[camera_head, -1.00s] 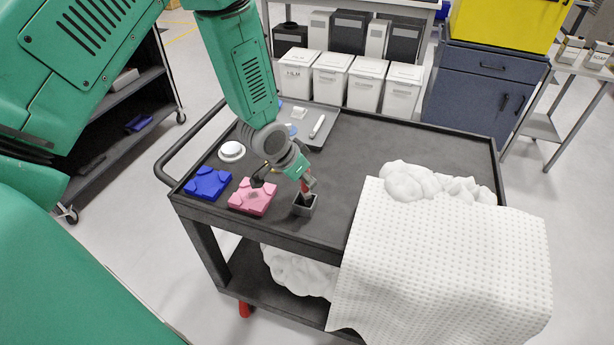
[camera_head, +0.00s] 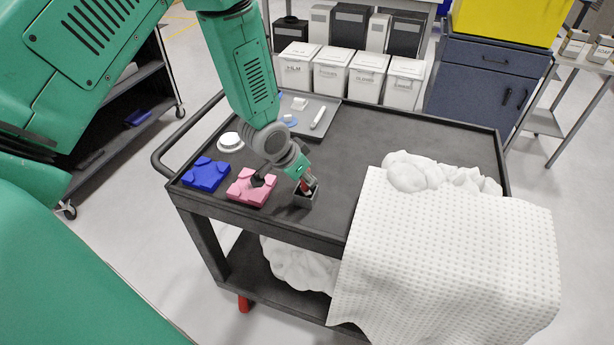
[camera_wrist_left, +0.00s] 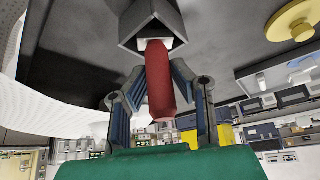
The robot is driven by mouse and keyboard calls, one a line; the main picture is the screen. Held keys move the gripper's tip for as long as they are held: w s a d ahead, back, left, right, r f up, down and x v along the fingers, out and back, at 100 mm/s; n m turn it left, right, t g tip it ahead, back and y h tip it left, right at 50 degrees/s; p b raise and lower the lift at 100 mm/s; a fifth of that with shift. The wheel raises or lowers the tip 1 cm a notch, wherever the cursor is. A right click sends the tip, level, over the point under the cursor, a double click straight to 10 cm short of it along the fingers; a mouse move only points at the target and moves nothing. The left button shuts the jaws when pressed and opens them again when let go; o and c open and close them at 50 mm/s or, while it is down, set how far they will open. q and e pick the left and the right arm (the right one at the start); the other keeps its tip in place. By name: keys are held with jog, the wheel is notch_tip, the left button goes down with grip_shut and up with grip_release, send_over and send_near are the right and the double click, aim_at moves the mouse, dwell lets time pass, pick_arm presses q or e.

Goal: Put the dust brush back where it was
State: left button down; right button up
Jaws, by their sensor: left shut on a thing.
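The dust brush has a red handle, seen clearly in the left wrist view (camera_wrist_left: 160,85), with a pale part at its far end. That end is at the mouth of a small grey square holder (camera_wrist_left: 150,22); how deep it sits is hard to tell. In the head view the holder (camera_head: 304,201) stands on the dark cart top near its front edge. My left gripper (camera_head: 307,186) is right above the holder, its fingers shut on the red handle. The fingers hide much of the brush there. My right gripper is not in view.
A pink block (camera_head: 250,188) lies close left of the holder, with a blue block (camera_head: 206,175) and a white disc (camera_head: 231,141) beyond. A grey tray (camera_head: 330,112) lies behind. A white dimpled cloth (camera_head: 450,250) covers the right front. The cart's middle is bare.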

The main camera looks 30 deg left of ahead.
pick_arm(q)
jog(key=shift+f, duration=0.3)
jog(key=c, duration=1.3)
grip_release()
jog(key=shift+r, duration=0.1)
jog(key=shift+s+a+r, duration=0.1)
jog(key=shift+r, duration=0.2)
jog(key=v, duration=1.1)
jog(key=s+d+f+n+g+y, duration=0.1)
jog(key=s+d+f+n+g, duration=0.15)
jog(key=s+f, duration=0.95)
jog(key=s+d+f+n+g+y, duration=0.1)
jog(key=s+d+f+g, duration=0.15)
jog(key=s+f, duration=1)
notch_tip(320, 180, down, 8)
jog(key=b, duration=1.2)
jog(key=shift+s+r+m, duration=0.2)
jog(key=shift+r+m, duration=0.05)
jog(key=shift+m, duration=0.1)
